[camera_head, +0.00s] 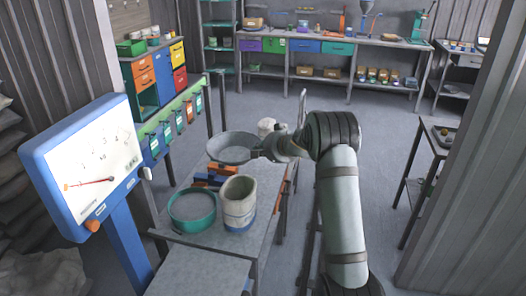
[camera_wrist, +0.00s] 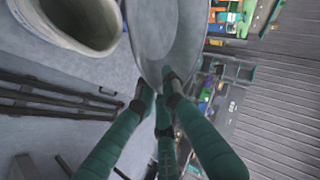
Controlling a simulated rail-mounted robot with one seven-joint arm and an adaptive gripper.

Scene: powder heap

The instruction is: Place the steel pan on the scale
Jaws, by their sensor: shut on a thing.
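The steel pan (camera_head: 232,148) is a round, shallow grey dish. My gripper (camera_head: 264,150) is shut on the pan's near right edge and holds it over the far part of the narrow table. In the wrist view the pan (camera_wrist: 178,35) fills the top middle, with my gripper's green fingers (camera_wrist: 165,88) meeting at its rim. The scale has a large blue-framed dial (camera_head: 88,160) on a blue post at the left, its red needle pointing low. A flat grey plate (camera_head: 200,272) lies at the bottom by the post; whether it is the scale's platform I cannot tell.
A green-rimmed sieve (camera_head: 192,226) and a pale bucket (camera_head: 239,205) stand on the table (camera_head: 268,215) between the pan and the grey plate. Orange and blue blocks (camera_head: 213,178) lie behind them. A pale container (camera_head: 266,127) stands beyond the pan.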

